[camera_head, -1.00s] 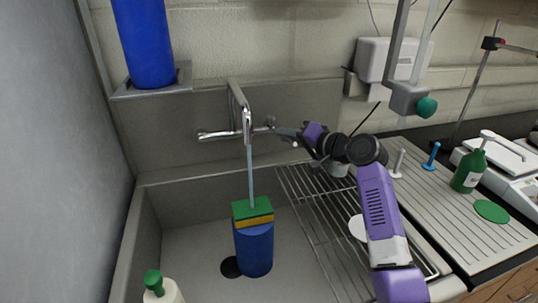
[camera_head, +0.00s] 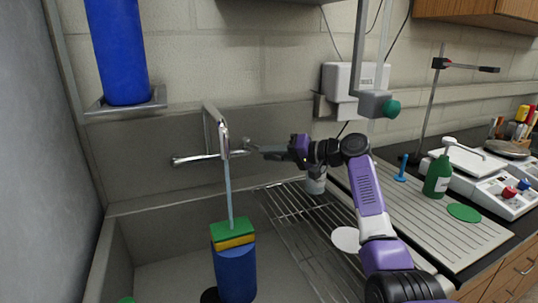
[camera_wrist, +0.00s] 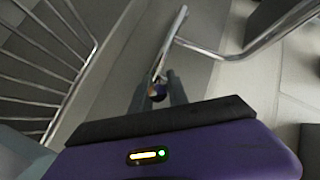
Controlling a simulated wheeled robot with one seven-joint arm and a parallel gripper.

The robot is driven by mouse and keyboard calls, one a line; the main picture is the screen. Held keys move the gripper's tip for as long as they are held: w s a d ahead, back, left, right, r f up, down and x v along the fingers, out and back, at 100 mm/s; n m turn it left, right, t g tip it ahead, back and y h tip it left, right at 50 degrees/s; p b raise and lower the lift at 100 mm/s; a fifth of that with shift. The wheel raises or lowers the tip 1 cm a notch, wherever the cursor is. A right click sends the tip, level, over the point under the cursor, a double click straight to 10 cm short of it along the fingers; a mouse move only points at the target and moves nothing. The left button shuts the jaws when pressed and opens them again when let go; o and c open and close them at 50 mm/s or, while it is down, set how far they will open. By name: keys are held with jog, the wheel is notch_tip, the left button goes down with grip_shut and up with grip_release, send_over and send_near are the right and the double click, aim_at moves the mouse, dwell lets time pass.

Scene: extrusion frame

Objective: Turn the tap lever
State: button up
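The chrome wall tap (camera_head: 222,138) has its spout over the sink, and a thin stream of water (camera_head: 229,192) runs from it. One lever (camera_head: 190,160) points left. The right-hand lever (camera_head: 240,145) reaches toward my gripper (camera_head: 262,150), which comes in from the right. In the wrist view, a chrome bar of the tap (camera_wrist: 174,35) runs down to my gripper (camera_wrist: 158,88). Its rounded dark end lies between the two fingers, which stand apart. Whether they touch it is unclear.
A blue cylinder (camera_head: 236,272) with a green and yellow sponge (camera_head: 233,234) on top stands under the stream. A wire rack (camera_head: 290,215) lies right of the basin. A green bottle (camera_head: 437,178) stands on the ribbed board. A blue container (camera_head: 118,55) sits upper left.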

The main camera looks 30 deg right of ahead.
jog(key=shift+o, duration=1.3)
jog(key=shift+d, duration=0.1)
jog(key=shift+s+r, duration=0.1)
jog(key=shift+r, duration=0.05)
jog(key=p+v, duration=0.3)
jog(key=v, duration=0.4)
jog(key=shift+s+d+p, duration=0.15)
jog(key=shift+s+p, duration=0.15)
jog(key=shift+c, duration=0.5)
